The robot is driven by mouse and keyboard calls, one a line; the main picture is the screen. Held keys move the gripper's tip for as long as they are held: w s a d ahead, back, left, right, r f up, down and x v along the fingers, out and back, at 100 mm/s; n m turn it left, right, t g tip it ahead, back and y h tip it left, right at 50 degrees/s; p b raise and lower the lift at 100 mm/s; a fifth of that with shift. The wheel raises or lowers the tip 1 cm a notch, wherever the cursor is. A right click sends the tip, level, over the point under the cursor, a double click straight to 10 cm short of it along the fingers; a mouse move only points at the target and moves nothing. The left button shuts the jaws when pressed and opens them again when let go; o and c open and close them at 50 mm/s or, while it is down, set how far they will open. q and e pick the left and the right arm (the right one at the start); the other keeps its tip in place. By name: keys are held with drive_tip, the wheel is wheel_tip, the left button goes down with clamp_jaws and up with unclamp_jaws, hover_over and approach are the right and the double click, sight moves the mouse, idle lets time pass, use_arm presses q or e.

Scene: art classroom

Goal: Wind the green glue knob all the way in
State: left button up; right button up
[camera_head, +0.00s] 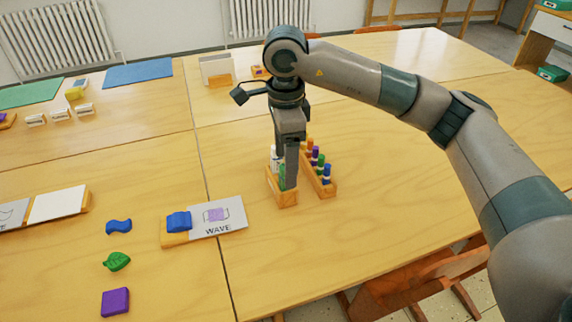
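My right gripper (290,166) points straight down over a small wooden rack (287,199) in the middle of the table. A green glue piece (282,178) shows partly beside its fingertips, standing in the front of that rack. The fingers cover much of it, so I cannot tell whether they grip its knob or are only next to it. A white glue piece (275,158) stands behind it in the same rack. My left gripper is not in view.
A second wooden rack (330,191) with several coloured markers or sticks stands close on the right. A WAVE card (232,209) with a blue stamp (179,221) lies to the left. Blue, green and purple (115,302) shapes lie farther left. The table right of the racks is clear.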

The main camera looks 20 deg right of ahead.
drive_tip(key=shift+m, duration=0.3)
drive_tip(key=m, duration=0.4)
drive_tip(key=shift+m, duration=0.3)
drive_tip(key=m, duration=0.6)
drive_tip(key=shift+b, duration=0.3)
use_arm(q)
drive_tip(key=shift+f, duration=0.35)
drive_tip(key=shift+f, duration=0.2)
use_arm(e)
drive_tip(key=c, duration=1.5)
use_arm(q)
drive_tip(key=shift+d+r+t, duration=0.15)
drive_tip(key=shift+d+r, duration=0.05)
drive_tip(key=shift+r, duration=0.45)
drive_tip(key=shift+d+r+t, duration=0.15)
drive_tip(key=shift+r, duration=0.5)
